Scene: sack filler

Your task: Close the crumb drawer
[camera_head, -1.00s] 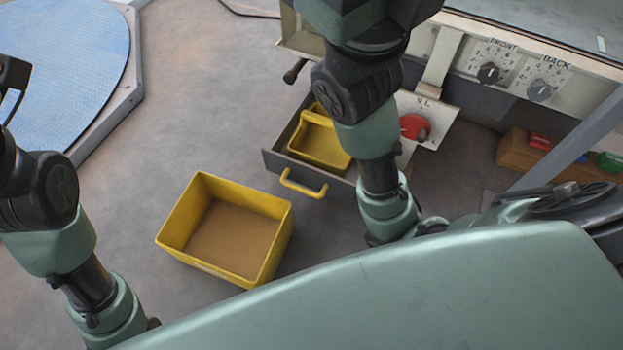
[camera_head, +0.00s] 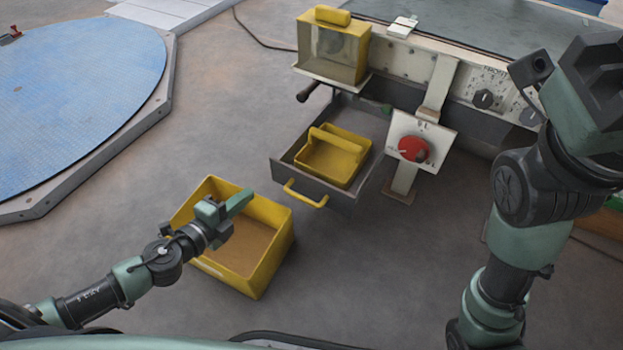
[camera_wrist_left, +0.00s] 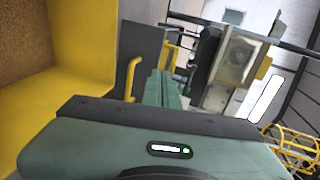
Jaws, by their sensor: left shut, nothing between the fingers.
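The crumb drawer (camera_head: 318,202) is a grey drawer standing open under the machine, with a yellow handle (camera_head: 305,194) on its front. A yellow tub with a carrying bar (camera_head: 335,158) sits inside it. In the left wrist view the handle (camera_wrist_left: 131,78) stands on a dark grey panel, left of the fingers. My left gripper (camera_head: 240,201) is shut and empty, over the yellow bin and to the left of the handle, apart from it. Its closed fingers (camera_wrist_left: 167,88) also show in the left wrist view. My right arm rises at the right; I cannot make out its gripper.
An open yellow bin (camera_head: 278,262) with brown contents stands on the floor before the drawer. A red knob (camera_head: 412,149) on a white plate is right of the drawer. A yellow-framed box (camera_head: 345,48) sits above. A blue round platform (camera_head: 75,110) is at left.

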